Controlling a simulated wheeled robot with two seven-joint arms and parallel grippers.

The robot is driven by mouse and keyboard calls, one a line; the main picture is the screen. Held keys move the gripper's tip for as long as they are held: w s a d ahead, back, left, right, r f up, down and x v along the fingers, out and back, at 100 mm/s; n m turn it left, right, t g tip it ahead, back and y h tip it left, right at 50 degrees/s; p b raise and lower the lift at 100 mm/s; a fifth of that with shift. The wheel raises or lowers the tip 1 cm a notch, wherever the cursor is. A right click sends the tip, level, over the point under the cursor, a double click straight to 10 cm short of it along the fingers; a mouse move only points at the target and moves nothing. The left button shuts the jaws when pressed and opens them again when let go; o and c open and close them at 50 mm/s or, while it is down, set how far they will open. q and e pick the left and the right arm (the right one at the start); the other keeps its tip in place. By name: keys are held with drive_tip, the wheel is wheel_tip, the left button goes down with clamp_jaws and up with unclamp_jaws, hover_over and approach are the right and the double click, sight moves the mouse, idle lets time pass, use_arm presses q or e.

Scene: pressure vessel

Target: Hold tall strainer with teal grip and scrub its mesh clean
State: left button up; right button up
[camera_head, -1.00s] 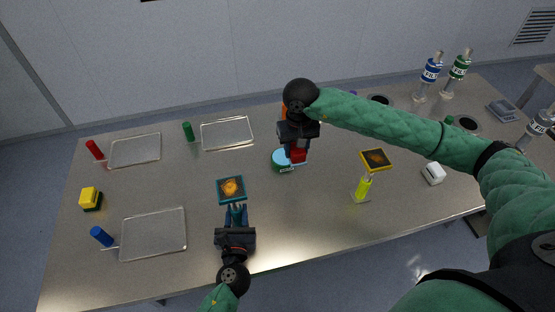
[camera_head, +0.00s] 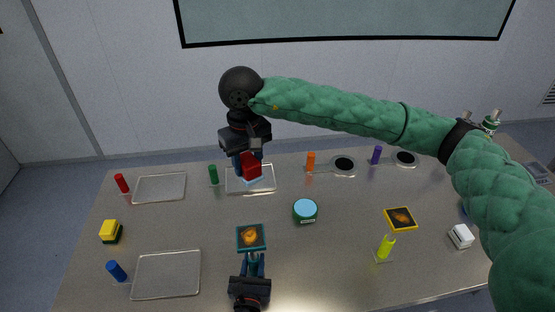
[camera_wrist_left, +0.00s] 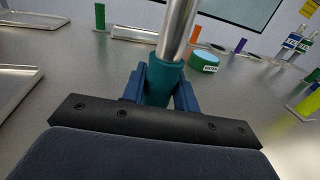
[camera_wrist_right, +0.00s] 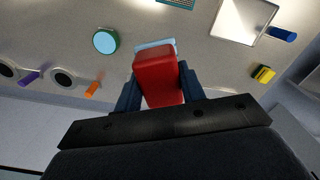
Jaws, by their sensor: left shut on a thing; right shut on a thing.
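The tall strainer's square, teal-rimmed head (camera_head: 250,237) faces up, with a brown-orange stain on its mesh. My left gripper (camera_head: 252,268) is shut on its teal grip (camera_wrist_left: 161,84); the metal shaft (camera_wrist_left: 178,28) rises from the grip in the left wrist view. My right gripper (camera_head: 249,158) is shut on a red-handled scrubber (camera_wrist_right: 158,77) with a pale blue underside (camera_head: 254,182). The scrubber is over the back tray with the green handle, behind and apart from the strainer head. I cannot tell whether it touches that tray.
A green round pot with a light blue top (camera_head: 305,210) stands right of the strainer. A yellow-gripped strainer (camera_head: 386,246) with a stained head is further right. Flat trays (camera_head: 166,275) and a yellow-and-dark block (camera_head: 110,232) lie left. A white block (camera_head: 461,236) is at right.

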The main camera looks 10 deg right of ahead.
drive_tip(key=s+a+f+n, duration=0.3)
drive_tip(key=s+f+n, duration=0.1)
drive_tip(key=s, duration=0.6)
drive_tip(key=shift+s+a+f, duration=0.1)
drive_tip(key=shift+f, duration=1.4)
drive_tip(key=shift+s+f, duration=0.1)
drive_tip(key=shift+f, duration=1.4)
drive_tip(key=shift+d+f, duration=0.65)
drive_tip(key=shift+d, duration=1.4)
drive_tip(key=shift+a, duration=2.1)
wheel_tip(320, 180, up, 8)
